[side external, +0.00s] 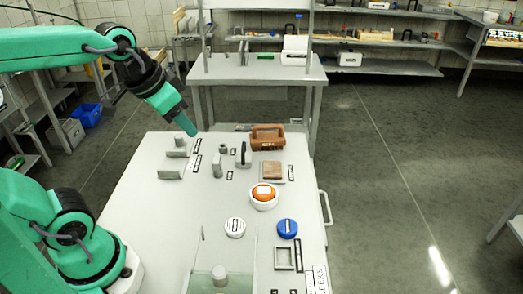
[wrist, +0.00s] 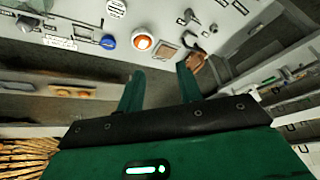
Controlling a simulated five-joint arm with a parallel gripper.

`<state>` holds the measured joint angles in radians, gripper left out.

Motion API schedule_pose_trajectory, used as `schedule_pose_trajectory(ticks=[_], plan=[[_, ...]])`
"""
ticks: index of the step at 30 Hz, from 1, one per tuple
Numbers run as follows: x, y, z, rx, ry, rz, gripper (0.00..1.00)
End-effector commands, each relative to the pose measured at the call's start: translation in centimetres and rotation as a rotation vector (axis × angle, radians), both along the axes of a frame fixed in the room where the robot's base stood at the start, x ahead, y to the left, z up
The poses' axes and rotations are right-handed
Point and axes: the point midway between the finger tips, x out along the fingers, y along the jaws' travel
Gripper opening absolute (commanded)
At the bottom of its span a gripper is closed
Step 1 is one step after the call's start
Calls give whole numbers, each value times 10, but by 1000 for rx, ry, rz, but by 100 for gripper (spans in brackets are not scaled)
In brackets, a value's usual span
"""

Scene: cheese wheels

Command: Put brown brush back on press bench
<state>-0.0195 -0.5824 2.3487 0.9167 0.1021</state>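A brown item with a raised handle-like frame (side external: 267,137) sits at the far edge of the white bench (side external: 140,215). It also shows in the wrist view (wrist: 197,61), partly behind a finger. I cannot tell whether it is the brown brush; no other thing is clearly a brush. My gripper (side external: 188,127) is in the air above the bench's far left part, left of the brown item. In the wrist view my gripper (wrist: 160,70) has its two fingers apart with nothing between them.
An orange wheel in a white ring (side external: 263,195), a brown square board (side external: 271,171), a white disc (side external: 235,227), a blue disc (side external: 288,228) and a square frame (side external: 285,258) lie on the bench. Small grey upright parts stand near its far left. A shelved table (side external: 257,75) stands behind.

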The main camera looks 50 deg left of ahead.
Motion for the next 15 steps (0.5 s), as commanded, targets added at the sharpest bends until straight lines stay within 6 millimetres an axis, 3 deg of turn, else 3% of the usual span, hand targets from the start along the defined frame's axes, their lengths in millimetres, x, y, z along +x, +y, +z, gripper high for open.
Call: schedule_pose_trajectory(ticks=[6, 15], plan=[[-32, -4, -16, -34, -28, 53, 36], [-42, -5, -23, -48, -33, 72, 36]])
